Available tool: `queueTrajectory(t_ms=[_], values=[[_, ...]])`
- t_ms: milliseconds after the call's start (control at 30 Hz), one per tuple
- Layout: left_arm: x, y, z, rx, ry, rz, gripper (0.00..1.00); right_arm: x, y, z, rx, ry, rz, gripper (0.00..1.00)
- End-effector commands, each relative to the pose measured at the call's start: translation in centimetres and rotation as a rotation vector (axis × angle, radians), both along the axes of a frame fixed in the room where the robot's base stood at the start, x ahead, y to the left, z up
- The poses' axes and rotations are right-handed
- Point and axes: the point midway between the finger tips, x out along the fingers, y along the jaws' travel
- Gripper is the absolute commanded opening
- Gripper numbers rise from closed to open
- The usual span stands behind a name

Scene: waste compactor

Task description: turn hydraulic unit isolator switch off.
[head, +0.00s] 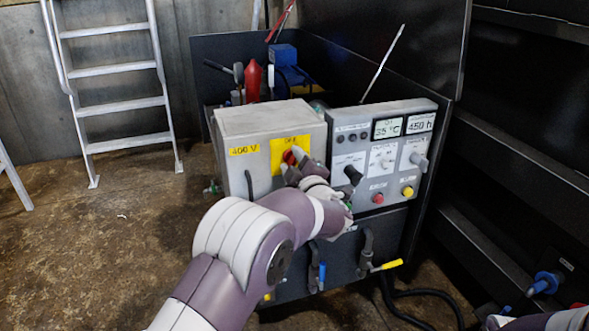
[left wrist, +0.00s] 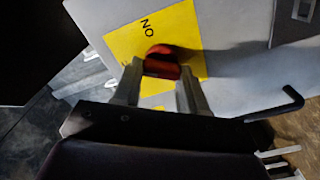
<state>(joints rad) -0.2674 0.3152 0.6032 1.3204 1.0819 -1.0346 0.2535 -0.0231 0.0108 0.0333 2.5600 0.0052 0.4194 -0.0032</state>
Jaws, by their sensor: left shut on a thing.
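The isolator switch is a red rotary knob (head: 290,157) on a yellow plate (head: 277,160), on the front of a grey box marked 400 V (head: 243,118). In the left wrist view the red knob (left wrist: 162,63) sits between the two fingers, and the yellow plate (left wrist: 190,25) shows the word ON. My left gripper (head: 295,163) is at the box front with its fingers closed on the knob; the fingers (left wrist: 161,78) show on both sides of it in the left wrist view. The fingers partly hide the knob in the head view. My right gripper does not show.
Right of the box is a grey control panel (head: 350,193) with displays, knobs and red and yellow buttons. Below are valve handles, one yellow (head: 386,265). A black bent handle (left wrist: 285,104) stands out beside the yellow plate. A ladder (head: 115,107) leans at back left.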

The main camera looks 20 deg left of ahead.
Motion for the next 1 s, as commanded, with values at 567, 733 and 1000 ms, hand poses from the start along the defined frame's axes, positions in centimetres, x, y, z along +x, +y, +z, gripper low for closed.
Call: queueTrajectory(t_ms=[567, 733, 1000], values=[[0.0, 0.0, -0.7, -0.372, -0.248, -0.001, 0.12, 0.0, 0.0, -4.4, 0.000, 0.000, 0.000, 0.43], [-0.1, 0.1, -0.6, -0.430, -0.288, 0.000, 0.12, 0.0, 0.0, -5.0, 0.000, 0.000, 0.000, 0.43], [-0.1, 0.1, -0.5, -0.469, -0.314, 0.000, 0.12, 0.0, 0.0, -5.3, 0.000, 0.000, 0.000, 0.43]])
